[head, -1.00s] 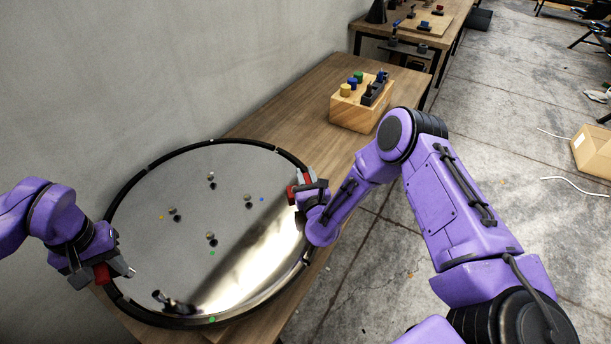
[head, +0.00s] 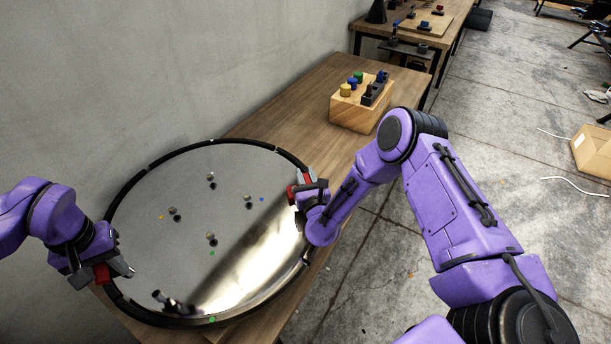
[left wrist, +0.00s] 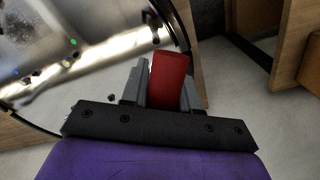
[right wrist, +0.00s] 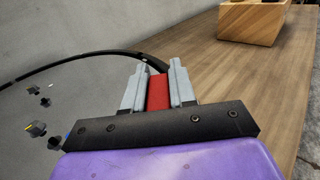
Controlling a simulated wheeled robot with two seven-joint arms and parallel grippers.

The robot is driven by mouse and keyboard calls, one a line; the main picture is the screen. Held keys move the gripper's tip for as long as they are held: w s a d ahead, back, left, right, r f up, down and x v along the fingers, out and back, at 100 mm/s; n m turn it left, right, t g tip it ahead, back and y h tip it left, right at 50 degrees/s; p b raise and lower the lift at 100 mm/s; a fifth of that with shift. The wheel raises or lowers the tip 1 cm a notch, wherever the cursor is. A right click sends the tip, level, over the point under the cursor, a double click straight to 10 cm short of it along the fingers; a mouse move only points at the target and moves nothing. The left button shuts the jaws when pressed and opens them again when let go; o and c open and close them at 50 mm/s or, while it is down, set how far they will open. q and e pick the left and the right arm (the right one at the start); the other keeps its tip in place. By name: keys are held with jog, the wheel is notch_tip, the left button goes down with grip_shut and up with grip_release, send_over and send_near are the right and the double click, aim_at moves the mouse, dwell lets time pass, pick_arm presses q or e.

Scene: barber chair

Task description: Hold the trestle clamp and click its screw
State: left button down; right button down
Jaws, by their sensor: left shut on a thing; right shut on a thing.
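My right gripper (head: 299,192) is at the right rim, shut on another red block, which shows between the fingers in the right wrist view (right wrist: 158,92). I cannot make out a trestle clamp or its screw for certain. Whether the red blocks are fixed to the rim is hidden.
Several small knobs, one a grey knob (head: 210,177), stand on the disc among coloured dots. A wooden block (head: 352,116) with coloured knobs stands further along the table (head: 305,105). A grey wall (head: 130,70) borders the left. A cardboard box (head: 592,150) is on the floor, right.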

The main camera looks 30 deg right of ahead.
jog(key=c, duration=0.8)
grip_release()
jog(key=shift+c, duration=0.2)
jog(key=shift+s, duration=0.1)
